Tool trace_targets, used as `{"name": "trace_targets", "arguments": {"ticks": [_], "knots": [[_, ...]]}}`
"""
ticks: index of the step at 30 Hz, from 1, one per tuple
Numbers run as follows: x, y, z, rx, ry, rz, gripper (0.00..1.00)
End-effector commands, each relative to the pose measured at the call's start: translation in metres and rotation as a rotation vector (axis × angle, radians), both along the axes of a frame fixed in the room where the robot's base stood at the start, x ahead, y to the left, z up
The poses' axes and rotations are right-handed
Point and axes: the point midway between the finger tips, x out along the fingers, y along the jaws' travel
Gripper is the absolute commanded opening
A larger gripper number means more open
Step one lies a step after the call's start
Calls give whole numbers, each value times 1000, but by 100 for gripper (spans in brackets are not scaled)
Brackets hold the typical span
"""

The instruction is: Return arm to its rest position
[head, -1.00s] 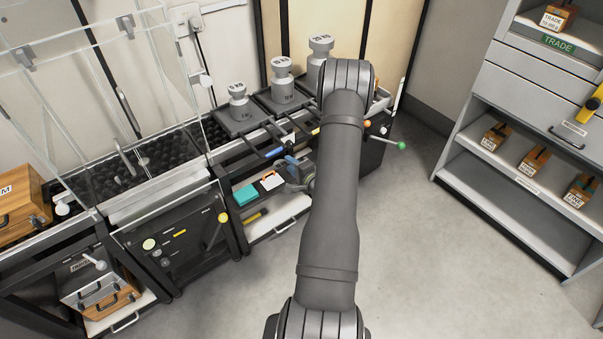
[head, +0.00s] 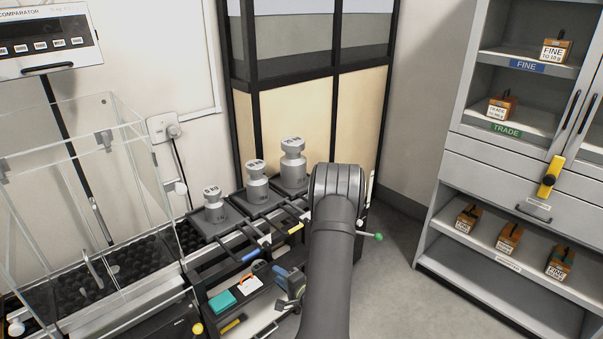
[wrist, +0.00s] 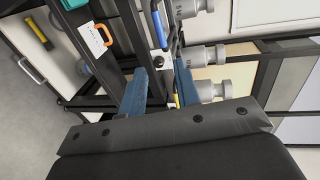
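My arm comes up from the bottom of the head view, and its elbow hides part of the weighing tables' right end. My gripper (head: 290,283) shows partly behind the arm, beside the tables' right front and near the open lower shelf. In the wrist view my gripper (wrist: 160,78) has its two blue fingers apart with nothing held between them. Blue and yellow table handles lie beyond the fingertips. Three grey weights (head: 214,206), (head: 257,182), (head: 293,165) stand upright on the platforms, apart from the gripper.
A clear draft case (head: 110,200) stands at the left. A teal box (head: 222,300) and orange-handled card (head: 250,285) lie on the lower shelf. A green-tipped lever (head: 378,237) sticks out right of my arm. A grey cabinet (head: 450,166) stands right; floor between is clear.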

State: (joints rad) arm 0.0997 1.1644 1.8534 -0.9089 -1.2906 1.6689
Motion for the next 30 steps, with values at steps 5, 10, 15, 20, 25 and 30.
{"name": "trace_targets", "arguments": {"ticks": [5,10,15,20,25,30], "knots": [[10,10,-3,-1,-1,2,29],[30,32,-9,-1,-1,4,29],[54,55,-16,0,-2,3,29],[76,78,-22,0,-2,3,29],[98,99,-29,-1,-1,1,29],[113,114,-34,-1,0,1,29]]}}
